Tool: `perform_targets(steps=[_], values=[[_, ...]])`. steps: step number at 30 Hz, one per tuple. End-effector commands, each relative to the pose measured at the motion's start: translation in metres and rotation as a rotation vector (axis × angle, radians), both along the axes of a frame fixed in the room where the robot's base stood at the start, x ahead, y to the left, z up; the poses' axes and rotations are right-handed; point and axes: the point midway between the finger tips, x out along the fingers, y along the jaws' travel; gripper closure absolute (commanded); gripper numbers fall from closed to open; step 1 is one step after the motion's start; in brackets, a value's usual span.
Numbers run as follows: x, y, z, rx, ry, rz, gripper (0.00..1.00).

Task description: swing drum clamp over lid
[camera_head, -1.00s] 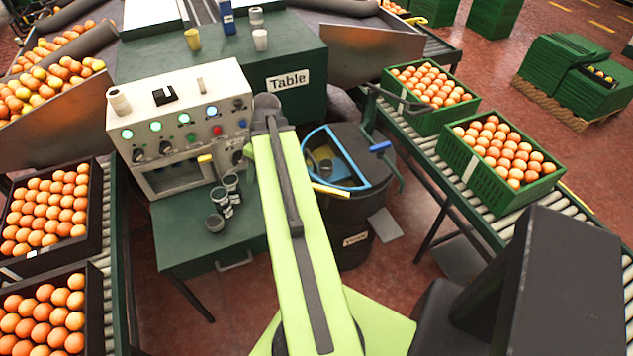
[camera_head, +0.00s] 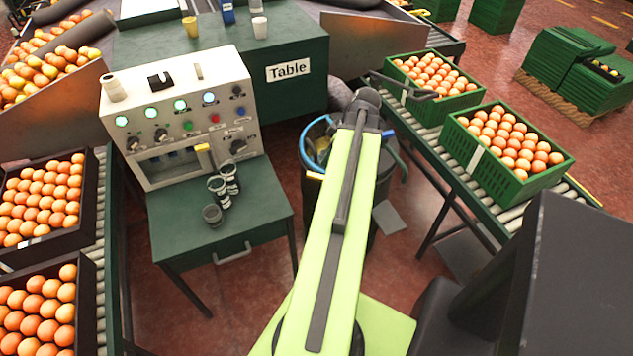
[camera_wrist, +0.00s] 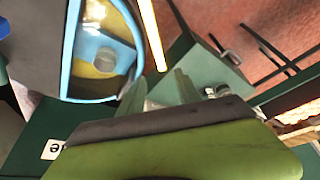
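The dark drum (camera_head: 313,200) stands on the floor right of the small green table, partly hidden by my arm. Its blue-edged opening (camera_head: 304,150) shows a yellowish inside; in the wrist view the blue rim (camera_wrist: 68,50) and a dark lid part (camera_wrist: 35,40) appear at upper left. A yellow bar (camera_wrist: 152,35) runs beside the opening; its end (camera_head: 315,176) also shows in the head view. A blue-ended handle (camera_head: 388,133) sits at the drum's right side; I cannot tell which piece is the clamp. My gripper (camera_wrist: 158,92) has its fingertips apart and empty near the yellow bar.
A control box (camera_head: 180,115) and dark cups (camera_head: 222,187) stand on the small green table (camera_head: 225,225). The large table (camera_head: 300,50) is behind. Green crates of oranges (camera_head: 500,150) line the right conveyor; dark crates (camera_head: 60,240) are at left. Some floor is free around the drum.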

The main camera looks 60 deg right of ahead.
Motion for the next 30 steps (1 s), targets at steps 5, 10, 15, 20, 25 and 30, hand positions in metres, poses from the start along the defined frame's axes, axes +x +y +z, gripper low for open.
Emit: perform_targets(steps=[5,10,15,20,25,30], values=[[0.016,0.003,-0.049,0.001,0.000,0.001,0.60],[0.029,0.005,-0.080,0.000,0.001,0.001,0.60],[0.037,0.007,-0.098,0.000,0.001,-0.001,0.60],[0.041,0.007,-0.103,0.000,0.001,-0.001,0.60],[0.041,0.007,-0.101,0.001,0.001,-0.002,0.60],[0.041,0.007,-0.101,0.001,0.001,-0.002,0.73]])
